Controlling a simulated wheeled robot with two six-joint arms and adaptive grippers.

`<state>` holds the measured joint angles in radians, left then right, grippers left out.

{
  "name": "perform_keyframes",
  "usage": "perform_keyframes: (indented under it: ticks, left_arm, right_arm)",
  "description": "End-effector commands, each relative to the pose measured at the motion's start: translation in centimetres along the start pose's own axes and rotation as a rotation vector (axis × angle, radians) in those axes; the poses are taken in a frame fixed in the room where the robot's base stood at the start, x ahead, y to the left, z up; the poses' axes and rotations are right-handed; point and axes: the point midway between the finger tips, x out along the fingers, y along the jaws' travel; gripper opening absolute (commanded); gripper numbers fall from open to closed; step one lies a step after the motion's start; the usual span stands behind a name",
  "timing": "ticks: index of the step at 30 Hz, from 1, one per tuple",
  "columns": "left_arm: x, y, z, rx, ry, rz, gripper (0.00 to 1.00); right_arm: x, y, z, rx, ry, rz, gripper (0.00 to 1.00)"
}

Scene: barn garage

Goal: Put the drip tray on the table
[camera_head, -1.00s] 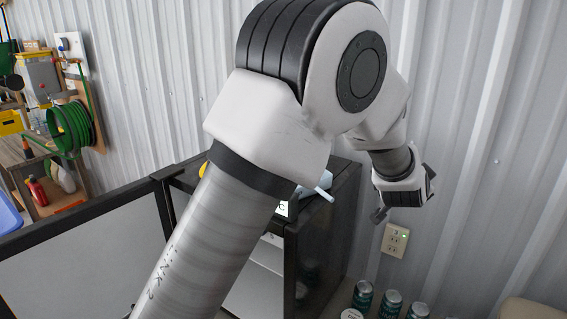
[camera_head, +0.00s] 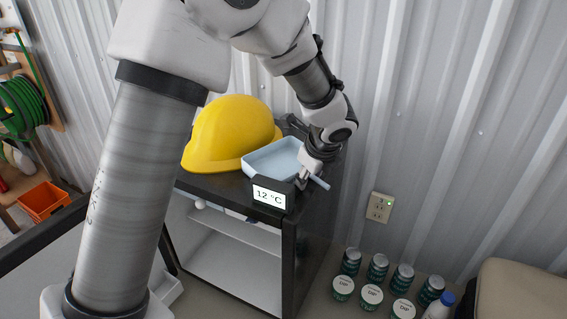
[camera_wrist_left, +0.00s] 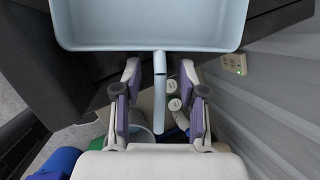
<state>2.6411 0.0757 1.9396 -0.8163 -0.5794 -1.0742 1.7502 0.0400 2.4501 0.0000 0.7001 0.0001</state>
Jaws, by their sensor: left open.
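The drip tray (camera_head: 270,160) is a shallow light-blue tray lying on top of a black fridge (camera_head: 292,240), beside a yellow hard hat. Its handle (camera_head: 319,182) sticks out to the right over the fridge's edge. My left gripper (camera_head: 306,180) is at the handle. In the left wrist view the tray (camera_wrist_left: 150,28) fills the top, and its handle stands between the two spread fingers of my left gripper (camera_wrist_left: 160,68), with gaps on both sides. My right gripper is not in view. I cannot make out which surface is the table.
The yellow hard hat (camera_head: 232,132) sits left of the tray. A small "12 °C" display (camera_head: 270,196) stands at the fridge's front edge. Several cans and tubs (camera_head: 372,294) stand low at the right. The corrugated wall (camera_head: 440,120) with an outlet (camera_head: 380,207) is close behind.

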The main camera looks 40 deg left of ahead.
Motion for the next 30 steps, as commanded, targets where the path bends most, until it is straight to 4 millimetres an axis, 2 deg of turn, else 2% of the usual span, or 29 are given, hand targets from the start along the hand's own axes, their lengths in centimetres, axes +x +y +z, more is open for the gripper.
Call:
perform_keyframes:
  ticks: [5, 6, 8, 9, 10, 23, 26, 30]
  left_arm:
    - [0.2, 0.0, 0.0, -0.001, 0.000, -0.001, 0.41]
    - [0.2, 0.0, 0.0, -0.002, 0.000, -0.001, 0.38]
    - [0.2, 0.0, 0.0, -0.002, 0.000, -0.001, 0.17]
    - [0.2, 0.0, 0.0, -0.002, 0.000, -0.001, 0.02]
    - [0.2, 0.0, 0.0, -0.002, 0.000, -0.001, 0.00]
    - [-0.4, -0.2, 0.2, -0.004, -0.002, -0.004, 0.00]
    - [-1.9, -0.6, 0.8, -0.005, -0.002, -0.007, 0.00]
    - [-5.1, -1.3, 2.2, -0.005, -0.002, -0.008, 0.00]
  right_arm:
    - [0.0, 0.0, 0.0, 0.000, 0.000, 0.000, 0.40]
    - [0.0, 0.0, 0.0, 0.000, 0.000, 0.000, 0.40]
    - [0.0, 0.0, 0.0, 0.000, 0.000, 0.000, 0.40]
    - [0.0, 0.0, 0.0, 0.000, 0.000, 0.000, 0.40]
    - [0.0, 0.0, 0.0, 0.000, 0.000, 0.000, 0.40]
    - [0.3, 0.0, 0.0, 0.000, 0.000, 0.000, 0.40]
    - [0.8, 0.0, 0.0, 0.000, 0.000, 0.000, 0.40]
    - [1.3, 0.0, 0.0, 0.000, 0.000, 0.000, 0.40]
